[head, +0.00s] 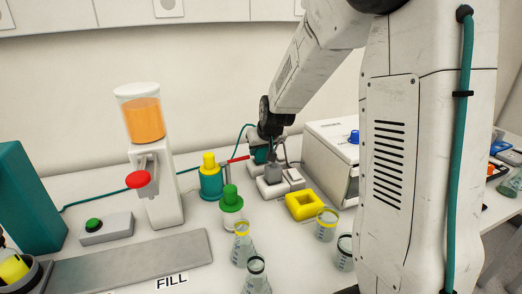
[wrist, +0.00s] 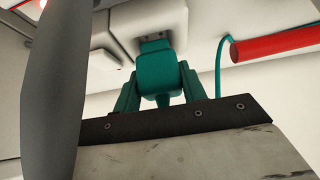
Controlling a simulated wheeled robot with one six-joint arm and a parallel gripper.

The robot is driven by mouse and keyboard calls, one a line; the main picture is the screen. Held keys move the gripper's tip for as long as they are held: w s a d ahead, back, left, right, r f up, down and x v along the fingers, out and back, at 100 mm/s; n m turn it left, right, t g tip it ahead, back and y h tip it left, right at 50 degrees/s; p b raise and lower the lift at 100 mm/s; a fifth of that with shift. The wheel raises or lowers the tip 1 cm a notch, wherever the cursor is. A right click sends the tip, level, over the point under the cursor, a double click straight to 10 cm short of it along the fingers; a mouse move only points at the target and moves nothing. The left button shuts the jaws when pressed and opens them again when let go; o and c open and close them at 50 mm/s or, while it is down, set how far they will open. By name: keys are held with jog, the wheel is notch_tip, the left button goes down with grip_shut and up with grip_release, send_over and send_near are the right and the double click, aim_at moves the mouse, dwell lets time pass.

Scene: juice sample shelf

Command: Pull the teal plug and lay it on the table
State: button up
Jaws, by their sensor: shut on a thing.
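The teal plug (wrist: 160,72) is between the two teal fingers of my gripper (wrist: 158,84) in the wrist view. The gripper is shut on it. Just beyond the plug is a pale socket block (wrist: 110,34) with a small dark-slotted outlet at the plug's front end. I cannot tell whether the plug's pins are still in the outlet. In the head view my gripper (head: 270,162) points down over the pale socket strip (head: 293,177) at the back of the table (head: 205,240). The plug is hard to make out there.
A red bar (wrist: 280,43) and a teal cable (wrist: 219,62) are close by. Yellow-topped (head: 210,180) and green (head: 230,199) pieces stand left of the gripper, a yellow block (head: 305,205) and beakers in front, a white machine (head: 332,160) to the right.

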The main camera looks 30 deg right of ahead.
jog(key=shift+r, duration=1.45)
